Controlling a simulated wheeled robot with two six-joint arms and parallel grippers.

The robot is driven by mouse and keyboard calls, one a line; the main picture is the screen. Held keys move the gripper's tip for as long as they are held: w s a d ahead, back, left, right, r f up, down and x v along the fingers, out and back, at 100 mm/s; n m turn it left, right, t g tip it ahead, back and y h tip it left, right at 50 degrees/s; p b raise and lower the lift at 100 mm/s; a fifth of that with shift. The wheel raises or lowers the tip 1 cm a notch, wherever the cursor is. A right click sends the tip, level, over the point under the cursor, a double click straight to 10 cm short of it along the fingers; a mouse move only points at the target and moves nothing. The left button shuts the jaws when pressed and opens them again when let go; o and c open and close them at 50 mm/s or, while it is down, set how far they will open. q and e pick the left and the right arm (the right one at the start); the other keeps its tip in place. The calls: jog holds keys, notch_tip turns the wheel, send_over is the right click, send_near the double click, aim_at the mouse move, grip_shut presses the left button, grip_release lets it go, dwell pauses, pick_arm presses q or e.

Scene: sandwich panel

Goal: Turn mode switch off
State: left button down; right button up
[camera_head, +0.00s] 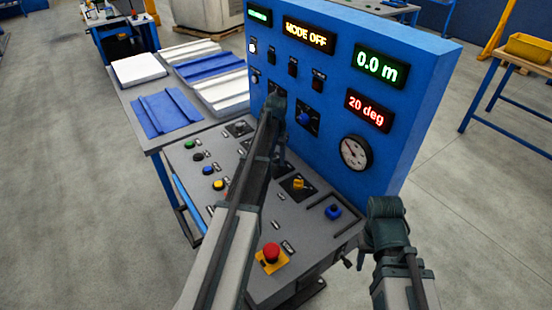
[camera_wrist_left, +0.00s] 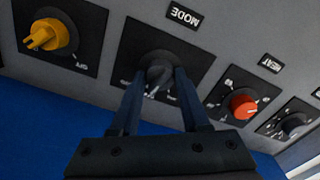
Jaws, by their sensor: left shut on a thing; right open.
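The mode switch (camera_wrist_left: 157,74) is a dark rotary knob on a black plate, below a MODE label in the left wrist view. My left gripper (camera_wrist_left: 160,82) is shut on it, with one finger on each side of the knob. In the head view my left arm reaches over the sloped console and hides the switch. The display (camera_head: 309,35) on the blue panel reads MODE OFF in yellow letters. My right gripper (camera_head: 386,212) is open and empty at the right, apart from the console.
A yellow knob (camera_wrist_left: 48,35) and a red knob (camera_wrist_left: 243,106) flank the switch. The upright blue panel (camera_head: 420,85) stands behind.

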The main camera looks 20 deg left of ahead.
pick_arm(q)
jog(key=shift+n, duration=1.5)
jog(key=shift+c, duration=2)
grip_release()
jog(key=shift+r, duration=0.1)
notch_tip(320, 180, up, 14)
jog(key=p, duration=1.3)
jog(key=shift+f+p, duration=0.2)
jog(key=shift+p, duration=0.2)
